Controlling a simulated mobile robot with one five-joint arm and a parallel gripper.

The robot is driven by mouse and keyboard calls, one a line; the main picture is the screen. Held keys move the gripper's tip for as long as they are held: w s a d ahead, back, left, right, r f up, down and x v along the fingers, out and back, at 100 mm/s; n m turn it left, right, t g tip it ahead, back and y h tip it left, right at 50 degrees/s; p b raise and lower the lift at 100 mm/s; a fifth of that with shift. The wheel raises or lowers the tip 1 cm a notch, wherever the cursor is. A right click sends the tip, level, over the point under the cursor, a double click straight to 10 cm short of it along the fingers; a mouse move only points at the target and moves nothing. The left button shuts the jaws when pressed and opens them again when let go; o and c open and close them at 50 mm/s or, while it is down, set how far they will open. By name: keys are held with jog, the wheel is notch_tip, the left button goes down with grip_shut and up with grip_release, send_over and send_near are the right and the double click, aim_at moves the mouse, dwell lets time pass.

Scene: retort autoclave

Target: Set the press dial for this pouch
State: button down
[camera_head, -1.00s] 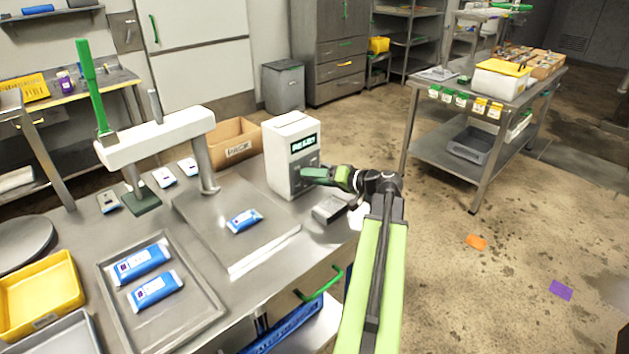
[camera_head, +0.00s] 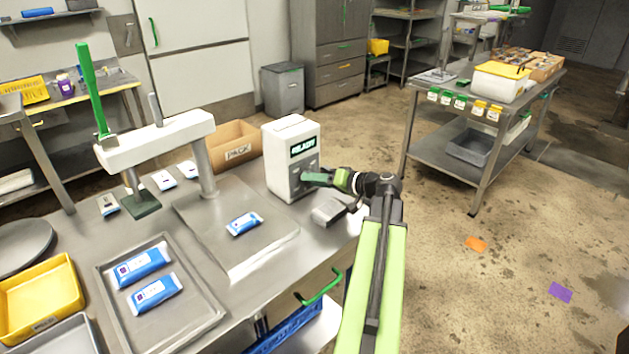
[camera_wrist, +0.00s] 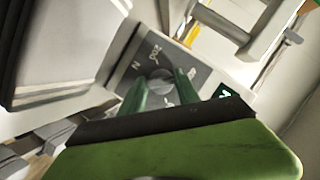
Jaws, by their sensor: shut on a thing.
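The control box (camera_head: 291,158) is white with a lit green display (camera_head: 303,147) and a grey dial panel, standing on the steel bench. In the wrist view the dial (camera_wrist: 160,84) is a round knob on a grey panel with white marks around it. My gripper (camera_head: 306,177) reaches the panel from the right; its green fingers (camera_wrist: 160,92) are closed on the dial. The pouch (camera_head: 244,223) is blue and white and lies flat on the press plate (camera_head: 262,250). The press (camera_head: 155,139) has a white beam and an upright green lever (camera_head: 91,88).
Two blue pouches (camera_head: 140,266) lie in a grey tray (camera_head: 207,315) at the front. A yellow bin (camera_head: 40,295) is at left. A cardboard box (camera_head: 234,146) stands behind the press. A small grey device (camera_head: 328,211) sits near my arm. A cart (camera_head: 480,110) stands at right.

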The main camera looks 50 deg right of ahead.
jog(key=n+h+p, duration=0.2)
jog(key=n, duration=0.1)
jog(key=shift+a+r+g, duration=0.15)
jog(key=shift+a+g, duration=0.05)
jog(key=shift+g, duration=0.2)
jog(key=shift+n+h+p, duration=0.4)
jog(key=shift+n+h, duration=0.6)
jog(key=shift+n, duration=0.5)
jog(key=c, duration=0.9)
grip_release()
